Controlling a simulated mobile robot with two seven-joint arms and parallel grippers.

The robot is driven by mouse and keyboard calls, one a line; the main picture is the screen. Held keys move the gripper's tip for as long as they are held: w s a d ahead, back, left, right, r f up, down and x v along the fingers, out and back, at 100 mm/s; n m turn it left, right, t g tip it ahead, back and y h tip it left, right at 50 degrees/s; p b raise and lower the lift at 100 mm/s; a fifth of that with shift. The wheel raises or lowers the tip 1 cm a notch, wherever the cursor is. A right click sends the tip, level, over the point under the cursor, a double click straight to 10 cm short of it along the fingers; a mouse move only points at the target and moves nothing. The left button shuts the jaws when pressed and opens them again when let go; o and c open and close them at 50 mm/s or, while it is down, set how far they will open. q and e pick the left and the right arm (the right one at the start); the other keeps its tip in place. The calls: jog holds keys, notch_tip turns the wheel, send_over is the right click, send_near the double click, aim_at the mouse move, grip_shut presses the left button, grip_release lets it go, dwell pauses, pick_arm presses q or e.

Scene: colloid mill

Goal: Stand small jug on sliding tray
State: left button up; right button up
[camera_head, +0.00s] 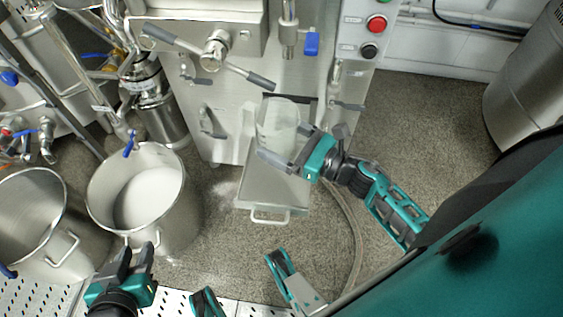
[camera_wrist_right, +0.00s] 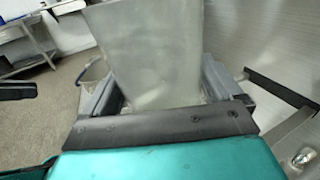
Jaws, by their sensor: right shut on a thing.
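The small jug (camera_head: 277,117) is translucent and pale, and it appears upright in the head view. My right gripper (camera_head: 303,148) is shut on it; in the right wrist view the jug (camera_wrist_right: 150,50) sits between both fingers. The sliding tray (camera_head: 268,190) is a steel tray extending from the machine's front, with a loop handle at its near end. The jug is over the tray's rear part; I cannot tell whether its base touches, since the gripper hides it. My left gripper (camera_head: 135,262) is open and empty at the lower left, its fingers apart.
A steel pot with white contents (camera_head: 180,195) stands left of the tray, with another steel pot (camera_head: 35,185) farther left. The machine's grey-ended lever (camera_head: 205,52) crosses above the jug. A hose (camera_head: 352,225) lies on the floor right of the tray.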

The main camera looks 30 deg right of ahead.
aim_at(293, 155)
notch_tip(293, 155, down, 3)
jog(key=shift+f+b, duration=0.2)
jog(key=shift+b, duration=0.25)
jog(key=shift+f, duration=0.25)
notch_tip(293, 155, down, 4)
jog(key=shift+f+b, duration=0.1)
jog(key=shift+b, duration=0.9)
pick_arm(q)
jog(key=shift+w+d+f+h, duration=0.25)
jog(key=shift+d+f, duration=0.2)
jog(key=shift+d, duration=0.3)
